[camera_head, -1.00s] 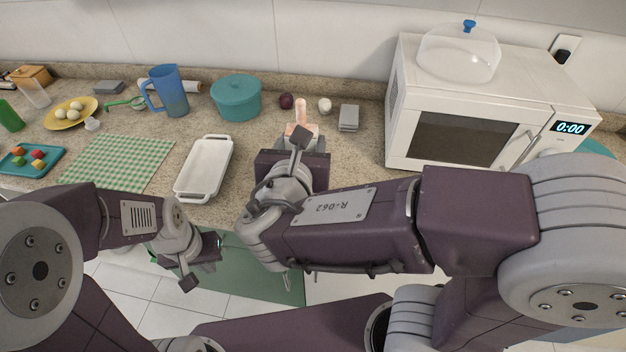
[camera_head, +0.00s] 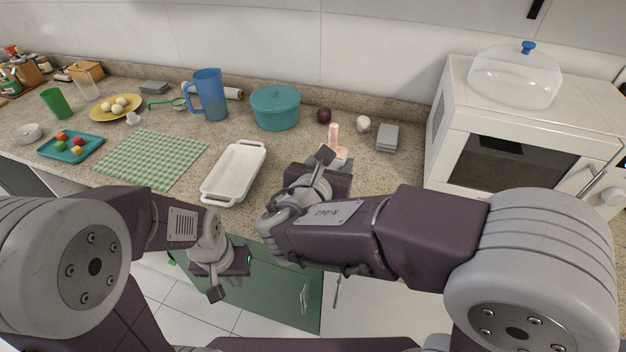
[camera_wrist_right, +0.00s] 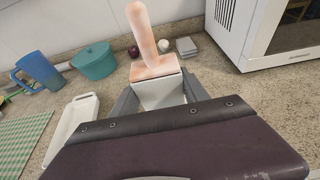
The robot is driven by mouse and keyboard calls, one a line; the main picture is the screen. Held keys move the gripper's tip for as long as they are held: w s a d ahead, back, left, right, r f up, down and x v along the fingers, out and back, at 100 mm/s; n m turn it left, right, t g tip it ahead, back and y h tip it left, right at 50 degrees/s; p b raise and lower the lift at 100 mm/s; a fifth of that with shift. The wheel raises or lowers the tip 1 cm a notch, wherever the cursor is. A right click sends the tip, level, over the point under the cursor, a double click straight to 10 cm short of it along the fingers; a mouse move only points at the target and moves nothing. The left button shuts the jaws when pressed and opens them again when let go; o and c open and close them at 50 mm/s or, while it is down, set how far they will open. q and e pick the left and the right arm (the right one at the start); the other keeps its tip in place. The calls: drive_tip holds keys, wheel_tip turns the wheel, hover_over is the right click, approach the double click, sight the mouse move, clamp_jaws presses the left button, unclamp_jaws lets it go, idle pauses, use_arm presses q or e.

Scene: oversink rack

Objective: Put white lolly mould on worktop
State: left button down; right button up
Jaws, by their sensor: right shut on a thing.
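The white lolly mould (camera_wrist_right: 162,92), a small white block with a peach top and an upright peach stick, is between the grey fingers of my right gripper (camera_wrist_right: 160,104) in the right wrist view. The fingers are shut on its sides and it stands roughly upright. In the head view the mould (camera_head: 335,150) shows beyond my right gripper (camera_head: 328,164), over the worktop (camera_head: 400,178). Its underside is hidden, so I cannot tell whether it touches the worktop. My left gripper (camera_head: 228,278) hangs low in front of the green cabinet; its finger gap is unclear.
A white baking dish (camera_head: 234,172) lies left of the mould. Behind are a teal pot (camera_head: 275,108), a purple onion (camera_head: 323,115), a white bulb (camera_head: 363,124) and a grey box (camera_head: 388,137). A microwave (camera_head: 520,145) stands at right. Bare worktop lies between the mould and microwave.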

drive_tip(key=w+a+f, duration=0.1)
drive_tip(key=f, duration=0.1)
drive_tip(key=w+a+f+b, duration=0.1)
drive_tip(key=w+f, duration=0.1)
drive_tip(key=f, duration=0.1)
drive_tip(key=w+a+f, duration=0.1)
drive_tip(key=w+f, duration=0.1)
drive_tip(key=shift+a+f+b, duration=0.25)
drive_tip(key=shift+a+b, duration=0.1)
drive_tip(key=shift+f, duration=0.15)
drive_tip(key=shift+f, duration=0.2)
drive_tip(key=o, duration=1.4)
